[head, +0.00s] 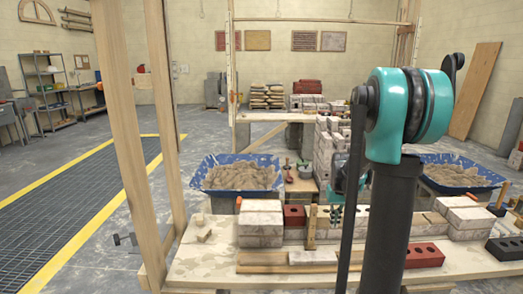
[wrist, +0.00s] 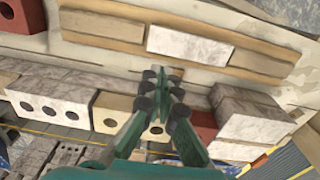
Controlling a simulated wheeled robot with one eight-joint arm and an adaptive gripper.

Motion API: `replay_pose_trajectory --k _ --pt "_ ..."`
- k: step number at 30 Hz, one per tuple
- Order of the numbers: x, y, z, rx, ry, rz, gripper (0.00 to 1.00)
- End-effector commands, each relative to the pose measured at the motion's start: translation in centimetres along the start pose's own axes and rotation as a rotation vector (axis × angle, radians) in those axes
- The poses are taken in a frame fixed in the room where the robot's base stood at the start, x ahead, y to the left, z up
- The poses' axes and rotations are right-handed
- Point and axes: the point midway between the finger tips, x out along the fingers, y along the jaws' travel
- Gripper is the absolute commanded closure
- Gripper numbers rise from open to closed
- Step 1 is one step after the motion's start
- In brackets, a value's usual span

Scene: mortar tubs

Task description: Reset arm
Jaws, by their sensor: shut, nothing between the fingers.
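My gripper (wrist: 161,82) shows in the wrist view with its fingertips together and nothing between them. It points over a worktop (wrist: 292,90) with bricks and boards. In the head view, part of my gripper (head: 337,188) shows as teal and dark pieces behind my arm, above the row of bricks. My teal arm joint and dark links stand in front of the bench at right of centre. A blue tub (head: 207,188) of mortar stands behind the bench on the left. A second blue tub (head: 431,184) of mortar stands on the right, partly hidden by my arm.
The bench (head: 205,262) carries pale blocks (head: 261,222), a red brick (head: 294,215) and a red holed brick (head: 424,254). A wooden post (head: 132,130) rises at the left. A brick stack (head: 328,150) stands behind. A yellow-edged floor grate (head: 75,205) lies at left.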

Motion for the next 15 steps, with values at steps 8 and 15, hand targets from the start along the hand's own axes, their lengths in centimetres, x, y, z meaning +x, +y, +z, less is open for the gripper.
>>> replay_pose_trajectory --k 8,15 --pt "-1.0 -2.8 5.2 -0.003 0.07 0.006 1.0" --pt "-0.9 -5.9 12.8 -0.003 0.172 0.005 1.0"
